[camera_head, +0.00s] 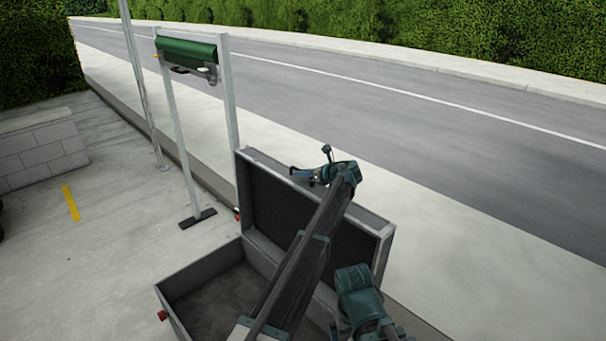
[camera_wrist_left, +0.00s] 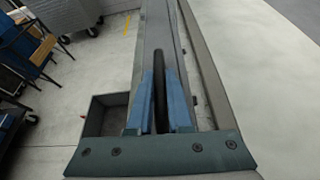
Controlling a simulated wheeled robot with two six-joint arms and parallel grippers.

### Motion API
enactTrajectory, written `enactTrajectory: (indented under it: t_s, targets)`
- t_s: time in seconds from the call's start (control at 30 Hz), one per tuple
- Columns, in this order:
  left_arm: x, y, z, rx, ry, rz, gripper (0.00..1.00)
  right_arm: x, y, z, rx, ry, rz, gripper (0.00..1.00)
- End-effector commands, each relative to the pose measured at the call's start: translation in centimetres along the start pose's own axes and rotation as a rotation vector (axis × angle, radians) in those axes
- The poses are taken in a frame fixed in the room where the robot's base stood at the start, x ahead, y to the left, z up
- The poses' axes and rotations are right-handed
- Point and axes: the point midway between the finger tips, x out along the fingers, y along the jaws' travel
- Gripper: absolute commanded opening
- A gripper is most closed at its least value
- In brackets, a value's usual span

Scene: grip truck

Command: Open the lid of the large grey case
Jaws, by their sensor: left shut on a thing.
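The large grey case (camera_head: 205,268) stands on the pavement with its lid (camera_head: 282,208) raised, close to upright, at the side toward the road. Its dark interior shows and the visible part looks empty. My left gripper (camera_head: 305,174) is at the lid's upper edge, its arm crossing in front of the lid and hiding part of it and of the box. In the left wrist view, the two blue fingers (camera_wrist_left: 163,95) are closed around a dark strip at the lid. The case's open box (camera_wrist_left: 103,116) shows below left there.
A metal frame with a green roll (camera_head: 187,52) stands behind the case, its foot (camera_head: 198,219) on the ground. A low block wall (camera_head: 42,150) is at left. The left wrist view shows a wheeled cart (camera_wrist_left: 65,14) and chairs (camera_wrist_left: 28,48). Pavement left of the case is clear.

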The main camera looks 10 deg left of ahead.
Motion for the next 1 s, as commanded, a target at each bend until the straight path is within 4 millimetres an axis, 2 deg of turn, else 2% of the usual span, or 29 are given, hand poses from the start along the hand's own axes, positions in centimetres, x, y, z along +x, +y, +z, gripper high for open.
enactTrajectory:
  t_s: [0.27, 0.3, 0.43, 0.8, 1.0]
  targets:
    - [0.03, 0.04, 0.2, 0.001, -0.005, 0.001, 0.0, -0.07, 0.01, 0.01, 0.0, 0.0, 0.0, 1.0]
    - [0.04, 0.05, 0.21, 0.002, -0.006, 0.001, 0.25, -0.07, 0.01, 0.0, 0.0, 0.0, 0.0, 1.0]
    - [0.03, 0.05, 0.19, 0.001, -0.005, 0.001, 0.47, -0.06, 0.01, 0.0, 0.0, 0.0, 0.0, 1.0]
    - [-0.04, 0.12, 0.15, 0.001, -0.003, 0.002, 0.47, -0.1, 0.01, 0.0, 0.0, 0.0, 0.0, 1.0]
    - [-0.78, 0.51, 0.47, 0.0, -0.002, 0.003, 0.47, -0.72, 0.07, 0.05, 0.0, 0.0, 0.0, 1.0]
